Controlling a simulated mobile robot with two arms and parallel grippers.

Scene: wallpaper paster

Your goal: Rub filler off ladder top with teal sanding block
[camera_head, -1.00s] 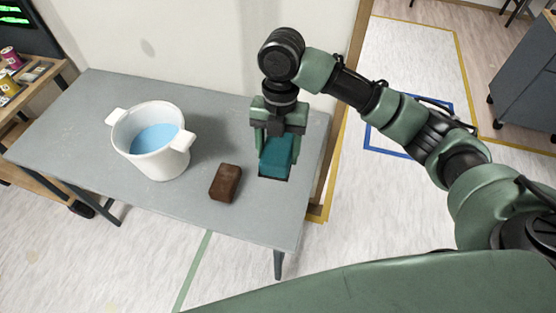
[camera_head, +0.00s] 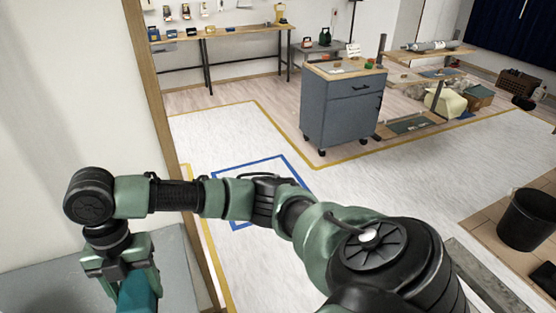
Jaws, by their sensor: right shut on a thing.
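My right gripper (camera_head: 125,280) is at the lower left of the head view, pointing down over the grey table. It is shut on the teal sanding block (camera_head: 137,294), whose lower part is cut off by the picture's bottom edge. I cannot tell whether the block touches the table. No ladder that I can make out and no filler show in this view. My left gripper is not in view.
A strip of the grey table (camera_head: 50,284) shows at lower left, beside a wall edge. A grey wheeled cabinet (camera_head: 342,108) stands beyond open floor. A black bucket (camera_head: 527,220) is at right. A workbench (camera_head: 220,32) stands at the back.

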